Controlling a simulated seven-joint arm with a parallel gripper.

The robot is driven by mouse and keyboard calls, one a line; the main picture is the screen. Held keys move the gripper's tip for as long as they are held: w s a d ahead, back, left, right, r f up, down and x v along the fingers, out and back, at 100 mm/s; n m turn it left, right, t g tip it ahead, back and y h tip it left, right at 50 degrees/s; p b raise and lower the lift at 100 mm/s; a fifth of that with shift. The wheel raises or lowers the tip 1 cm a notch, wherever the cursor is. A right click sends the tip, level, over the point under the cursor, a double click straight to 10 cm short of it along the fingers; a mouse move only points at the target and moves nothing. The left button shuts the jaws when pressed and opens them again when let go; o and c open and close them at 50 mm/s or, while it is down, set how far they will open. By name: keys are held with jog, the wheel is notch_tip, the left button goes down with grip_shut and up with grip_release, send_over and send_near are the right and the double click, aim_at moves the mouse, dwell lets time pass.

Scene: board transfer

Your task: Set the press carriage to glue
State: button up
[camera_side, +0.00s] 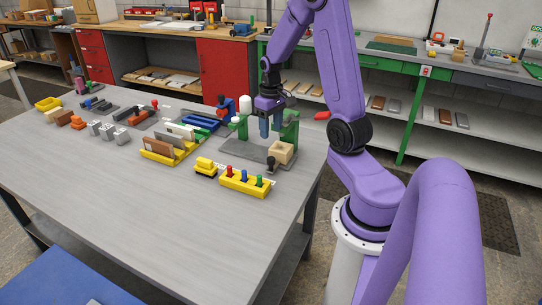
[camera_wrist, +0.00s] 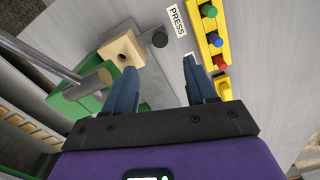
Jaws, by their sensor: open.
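The press has a green frame (camera_side: 290,128) on a grey base plate (camera_side: 238,150), near the table's right side. A tan wooden block (camera_side: 281,152) sits at its front right. It also shows in the wrist view (camera_wrist: 122,48), with a dark hole in one face. A black knob (camera_side: 271,163) stands beside the block and also shows in the wrist view (camera_wrist: 160,38). My gripper (camera_side: 264,134) hangs pointing down over the base plate, behind the knob. In the wrist view its fingers (camera_wrist: 160,68) are apart with nothing between them. I cannot tell the carriage's setting; no glue mark is readable.
A yellow rack (camera_side: 238,187) with red, blue and green pegs stands in front of the press, beside a small yellow block piece (camera_side: 205,167). A yellow tray (camera_side: 160,155) with boards lies to the left. The table's front is clear.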

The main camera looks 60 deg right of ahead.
aim_at(271, 158)
notch_tip(271, 158, down, 11)
jog(key=shift+f, duration=0.1)
dwell(0.4)
grip_shut()
